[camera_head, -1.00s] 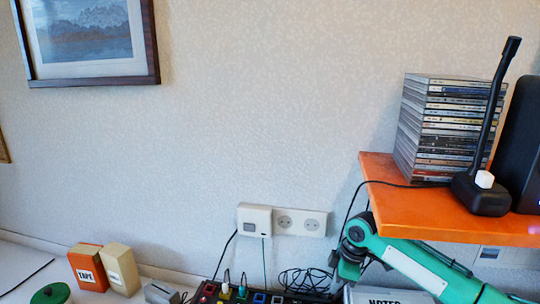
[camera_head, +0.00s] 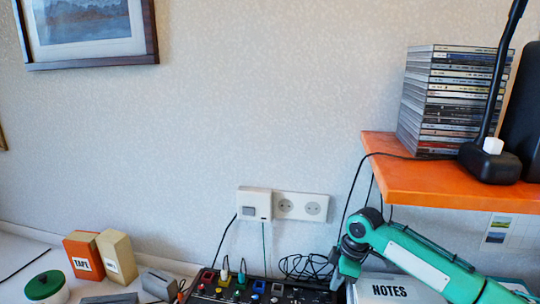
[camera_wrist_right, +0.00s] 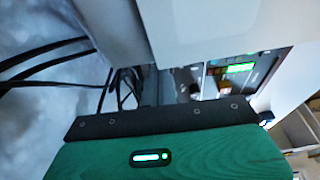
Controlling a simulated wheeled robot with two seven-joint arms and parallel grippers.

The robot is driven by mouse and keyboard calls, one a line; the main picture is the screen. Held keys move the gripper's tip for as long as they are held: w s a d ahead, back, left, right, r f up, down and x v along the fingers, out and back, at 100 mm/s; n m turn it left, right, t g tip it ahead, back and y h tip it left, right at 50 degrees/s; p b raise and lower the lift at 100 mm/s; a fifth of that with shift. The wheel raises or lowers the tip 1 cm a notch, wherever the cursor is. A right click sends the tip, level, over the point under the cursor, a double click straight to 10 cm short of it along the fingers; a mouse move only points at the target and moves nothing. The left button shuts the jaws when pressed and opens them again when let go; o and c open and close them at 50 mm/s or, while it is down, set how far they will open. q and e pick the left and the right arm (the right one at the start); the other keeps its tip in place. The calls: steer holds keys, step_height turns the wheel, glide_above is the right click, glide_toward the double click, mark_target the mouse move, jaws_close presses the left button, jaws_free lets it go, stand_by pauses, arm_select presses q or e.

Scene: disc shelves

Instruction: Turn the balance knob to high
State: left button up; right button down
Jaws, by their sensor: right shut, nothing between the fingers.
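A dark mixer-like panel (camera_head: 262,292) with several coloured buttons and knobs shows along the bottom edge in the head view, cut off by the frame. I cannot tell which of its knobs is the balance knob. My right gripper (camera_head: 339,280) is shut and empty, pointing down at the panel's right end. I cannot tell whether it touches the panel. In the right wrist view, pale grey parts fill much of the top, and part of a device with a small green-lit display (camera_wrist_right: 240,68) shows behind them. My left gripper is not in view.
An orange shelf (camera_head: 440,190) with stacked CD cases (camera_head: 455,100) and a black stand (camera_head: 490,163) overhangs my right arm. A NOTES box (camera_head: 390,289) lies right of the gripper. Cables (camera_head: 305,267) lie behind the panel. A TAPE box (camera_head: 84,256) stands at left.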

mark_target(323, 295)
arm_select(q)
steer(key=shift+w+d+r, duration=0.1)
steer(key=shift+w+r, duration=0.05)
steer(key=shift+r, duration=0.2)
arm_select(e)
steer(key=shift+f, duration=1.45)
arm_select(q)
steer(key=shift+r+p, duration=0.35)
arm_select(e)
steer(key=shift+a, duration=0.35)
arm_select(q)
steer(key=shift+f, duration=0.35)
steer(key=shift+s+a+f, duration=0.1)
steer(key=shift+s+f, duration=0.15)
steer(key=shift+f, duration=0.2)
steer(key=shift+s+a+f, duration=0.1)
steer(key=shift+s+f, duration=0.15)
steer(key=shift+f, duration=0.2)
arm_select(e)
steer(key=shift+s+a, duration=0.1)
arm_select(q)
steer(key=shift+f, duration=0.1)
